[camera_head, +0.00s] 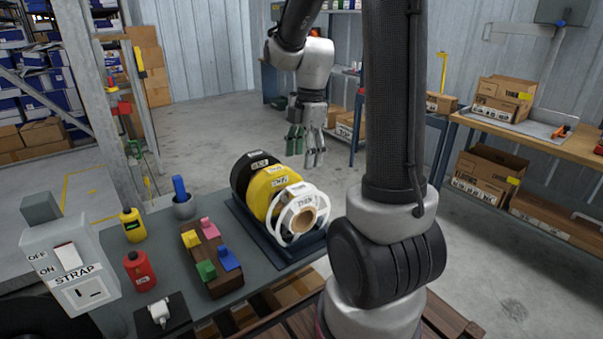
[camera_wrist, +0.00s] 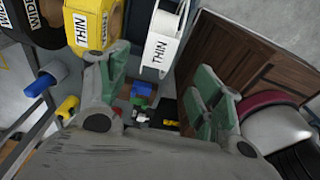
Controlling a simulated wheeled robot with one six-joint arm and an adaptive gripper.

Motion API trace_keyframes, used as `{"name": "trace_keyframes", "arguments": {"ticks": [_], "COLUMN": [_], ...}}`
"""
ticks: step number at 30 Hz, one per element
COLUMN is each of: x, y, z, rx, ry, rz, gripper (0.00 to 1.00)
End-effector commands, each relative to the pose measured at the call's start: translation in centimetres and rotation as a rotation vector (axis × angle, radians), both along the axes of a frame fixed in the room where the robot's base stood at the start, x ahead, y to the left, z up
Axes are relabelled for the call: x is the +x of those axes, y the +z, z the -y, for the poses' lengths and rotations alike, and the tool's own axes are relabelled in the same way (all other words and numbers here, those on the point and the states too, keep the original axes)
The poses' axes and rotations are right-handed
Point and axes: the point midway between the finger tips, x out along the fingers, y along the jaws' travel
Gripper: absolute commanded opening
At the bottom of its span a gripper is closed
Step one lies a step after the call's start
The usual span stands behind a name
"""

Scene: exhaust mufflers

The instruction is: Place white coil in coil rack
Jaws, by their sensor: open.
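The white coil (camera_head: 300,213), with a brown core and a label, stands upright at the near right end of the dark blue coil rack (camera_head: 272,254). Behind it in the same row are a yellow coil (camera_head: 268,184) and a black coil (camera_head: 243,173). My gripper (camera_head: 307,158) is open and empty, above and beyond the rack and apart from the coils. In the wrist view the white coil (camera_wrist: 160,50) shows its THIN label beyond my open green-padded fingers (camera_wrist: 163,78). The yellow coil (camera_wrist: 94,22) is left of it. The rack's floor is mostly hidden under the coils.
The grey table (camera_head: 160,262) also holds a wooden block tray (camera_head: 212,258), a red bottle (camera_head: 139,271), a yellow bottle (camera_head: 132,225) and a cup (camera_head: 184,206). A STRAP switch box (camera_head: 68,262) stands at left. Open floor lies behind the rack.

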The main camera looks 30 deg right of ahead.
Motion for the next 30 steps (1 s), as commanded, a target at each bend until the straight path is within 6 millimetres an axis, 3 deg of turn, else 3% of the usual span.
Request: {"name": "trace_keyframes", "arguments": {"ticks": [5, 8, 11, 15, 18, 24, 30], "x": [-0.1, -1.1, -3.4, -8.1, -11.3, -15.5, -16.6], "y": [1.9, 3.4, 5.7, 8.7, 9.8, 10.2, 10.1], "z": [0.1, -0.4, -1.4, -2.9, -3.6, -4.2, -4.3], "rx": [-0.002, -0.013, -0.026, -0.006, 0.043, 0.163, 0.208], "ry": [-0.012, -0.108, -0.324, -0.749, -1.048, -1.467, -1.598], "rz": [0.003, 0.018, 0.050, 0.116, 0.156, 0.196, 0.199], "gripper": [0.66, 0.66, 0.66, 0.66, 0.66, 0.66, 0.66]}}
